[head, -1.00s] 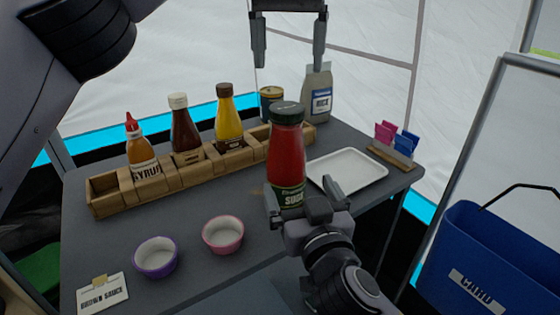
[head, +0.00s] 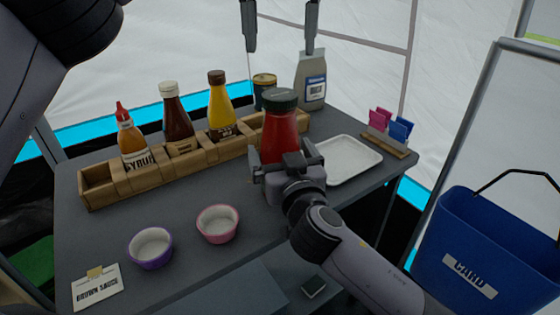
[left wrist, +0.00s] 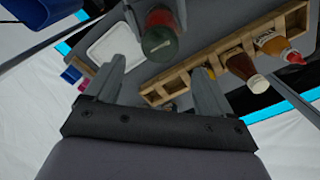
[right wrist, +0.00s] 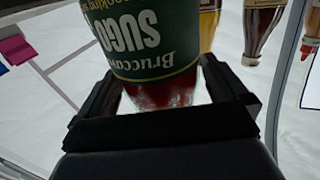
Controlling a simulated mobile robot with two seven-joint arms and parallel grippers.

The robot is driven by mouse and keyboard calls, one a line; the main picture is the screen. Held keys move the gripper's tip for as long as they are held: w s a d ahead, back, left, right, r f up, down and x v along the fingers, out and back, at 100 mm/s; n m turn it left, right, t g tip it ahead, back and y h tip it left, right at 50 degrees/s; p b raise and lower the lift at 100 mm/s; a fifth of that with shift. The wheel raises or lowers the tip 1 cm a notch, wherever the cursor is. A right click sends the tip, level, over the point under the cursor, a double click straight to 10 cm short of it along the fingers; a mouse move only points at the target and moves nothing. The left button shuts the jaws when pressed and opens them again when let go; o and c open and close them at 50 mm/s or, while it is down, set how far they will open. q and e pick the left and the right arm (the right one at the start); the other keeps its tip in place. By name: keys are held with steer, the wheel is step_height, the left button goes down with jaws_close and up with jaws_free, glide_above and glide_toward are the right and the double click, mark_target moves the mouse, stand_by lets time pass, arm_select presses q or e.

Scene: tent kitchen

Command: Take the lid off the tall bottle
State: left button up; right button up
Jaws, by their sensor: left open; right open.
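The tall bottle (head: 281,130) is red with a dark green lid (head: 281,98) and stands upright on the grey table. The lid also shows in the left wrist view (left wrist: 158,40). My left gripper (head: 281,48) is open and empty above the lid, pointing down and apart from it. My right gripper (head: 284,162) is open at the bottle's near side, with a finger on either side of its body. In the right wrist view the bottle's green label (right wrist: 150,40) fills the space between the fingers. The gripper hides the bottle's lower part in the head view.
A wooden rack (head: 100,188) with several sauce bottles stands left of the bottle. A white tray (head: 345,172), a rice bag (head: 311,80) and a tin (head: 263,84) are nearby. Two small bowls (head: 150,248) (head: 218,224) sit in front. A blue bin (head: 480,250) is at right.

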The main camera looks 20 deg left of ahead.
mark_target(280, 94)
steer(key=c, duration=1.9)
arm_select(q)
steer(key=shift+f, duration=4)
arm_select(e)
steer(key=shift+o, duration=0.2)
